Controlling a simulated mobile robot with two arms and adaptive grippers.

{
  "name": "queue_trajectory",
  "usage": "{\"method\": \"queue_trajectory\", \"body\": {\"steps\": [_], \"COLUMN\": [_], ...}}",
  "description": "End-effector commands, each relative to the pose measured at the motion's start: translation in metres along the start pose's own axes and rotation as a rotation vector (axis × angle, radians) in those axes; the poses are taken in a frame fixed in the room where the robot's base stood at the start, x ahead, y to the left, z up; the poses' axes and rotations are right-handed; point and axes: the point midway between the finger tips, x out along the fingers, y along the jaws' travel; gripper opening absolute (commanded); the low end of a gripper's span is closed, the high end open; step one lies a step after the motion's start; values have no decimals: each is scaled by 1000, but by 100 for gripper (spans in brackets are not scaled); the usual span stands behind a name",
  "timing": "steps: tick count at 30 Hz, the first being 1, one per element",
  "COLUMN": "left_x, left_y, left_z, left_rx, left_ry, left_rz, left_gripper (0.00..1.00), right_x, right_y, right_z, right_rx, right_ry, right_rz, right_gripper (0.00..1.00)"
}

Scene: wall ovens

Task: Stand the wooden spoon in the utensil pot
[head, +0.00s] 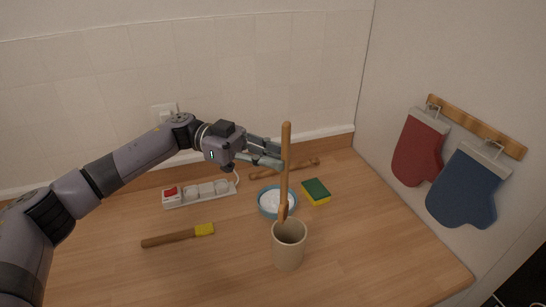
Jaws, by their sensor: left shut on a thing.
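The wooden spoon (286,143) stands nearly upright in the head view, with its long handle pointing up. My left gripper (279,161) reaches in from the left and is shut on the spoon's handle. The beige utensil pot (288,250) stands on the worktop just below the spoon. The spoon's lower, wider end is at the pot's far rim in the picture; I cannot tell whether it is inside the mouth or just behind or above it. My right gripper is not in view.
A blue bowl with white contents (265,208) stands just behind the pot. A sponge (316,191), a rolling pin (265,174), a power strip (199,194) and a yellow-tipped brush (178,236) lie around. Two oven mitts (420,148) hang at right. The front right worktop is clear.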

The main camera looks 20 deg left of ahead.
Motion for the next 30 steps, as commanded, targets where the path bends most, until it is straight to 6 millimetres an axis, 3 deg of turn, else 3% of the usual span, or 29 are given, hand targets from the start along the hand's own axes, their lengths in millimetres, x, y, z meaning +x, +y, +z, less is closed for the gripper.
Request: {"method": "queue_trajectory", "body": {"steps": [5, 30], "left_x": [0, 0], "left_y": [0, 0], "left_z": [18, 83], "left_rx": [1, -1], "left_ry": [0, 0], "left_rz": [0, 1], "left_gripper": [0, 0], "right_x": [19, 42], "right_y": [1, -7], "right_z": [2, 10], "right_rx": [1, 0], "right_ry": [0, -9], "right_rz": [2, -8], "right_gripper": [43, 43]}}
